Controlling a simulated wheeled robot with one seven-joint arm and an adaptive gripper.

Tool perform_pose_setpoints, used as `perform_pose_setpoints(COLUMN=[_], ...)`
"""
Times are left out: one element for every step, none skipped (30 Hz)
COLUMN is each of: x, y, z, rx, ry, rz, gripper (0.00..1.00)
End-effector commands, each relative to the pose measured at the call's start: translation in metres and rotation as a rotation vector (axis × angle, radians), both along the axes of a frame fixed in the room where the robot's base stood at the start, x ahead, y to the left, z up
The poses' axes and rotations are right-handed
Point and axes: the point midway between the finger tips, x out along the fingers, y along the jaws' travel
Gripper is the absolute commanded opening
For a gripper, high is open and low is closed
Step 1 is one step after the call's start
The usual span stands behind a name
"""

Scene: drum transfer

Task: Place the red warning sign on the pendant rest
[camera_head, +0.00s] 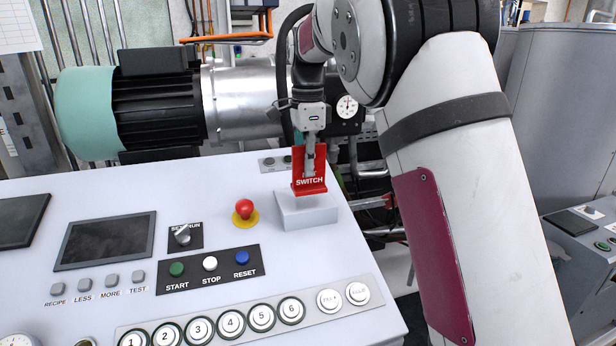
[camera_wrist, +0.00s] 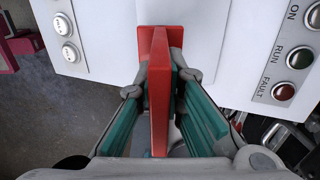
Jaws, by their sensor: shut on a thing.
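The red warning sign (camera_head: 309,184) has an upright plate and a front lip with white lettering that reads "SWITCH". In the wrist view the sign (camera_wrist: 159,95) runs edge-on between the teal finger pads. My gripper (camera_head: 309,150) is shut on its upright plate from above, and the sign is about upright. A pale grey block (camera_head: 306,213), which looks like the pendant rest, stands on the right rear of the console top. The sign's lower edge is at or just above the block's top; I cannot tell whether they touch.
The white console (camera_head: 110,215) carries a red emergency button (camera_head: 244,208) left of the block, a dark screen (camera_head: 105,241), START, STOP and RESET buttons, and a row of numbered buttons (camera_head: 232,322). A motor (camera_head: 150,105) stands behind. The console's right edge is close to the block.

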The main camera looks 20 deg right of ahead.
Motion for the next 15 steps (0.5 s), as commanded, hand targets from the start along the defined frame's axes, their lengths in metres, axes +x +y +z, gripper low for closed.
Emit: perform_pose_setpoints(x=[0.0,0.0,-0.001,-0.001,-0.002,-0.001,-0.001,-0.001,-0.001,-0.001,0.0,0.0,0.0,0.0,0.0], y=[-0.001,-0.001,-0.001,-0.001,-0.001,-0.001,-0.001,-0.001,-0.001,-0.001,-0.001,-0.001,-0.001,-0.001,-0.001], z=[-0.002,-0.005,-0.01,-0.014,-0.019,-0.024,-0.027,-0.029,-0.032,-0.034,-0.034,-0.035,-0.035,-0.035,-0.035], rx=[0.0,0.0,0.0,0.0,0.0,0.0,0.0,0.0,0.0,0.0,0.0,0.0,0.0,0.0,0.0], ry=[0.001,0.003,0.004,0.004,0.005,0.004,0.004,0.002,0.001,0.001,0.001,0.0,0.0,0.0,0.0], rz=[0.0,0.0,0.0,0.0,0.0,0.0,0.0,0.0,0.0,0.0,0.0,0.0,0.0,0.0,0.0], gripper=[0.0,0.0,0.0,0.0,0.0,0.0,0.0,0.0,0.0,0.0,0.0,0.0,0.0,0.0,0.0])
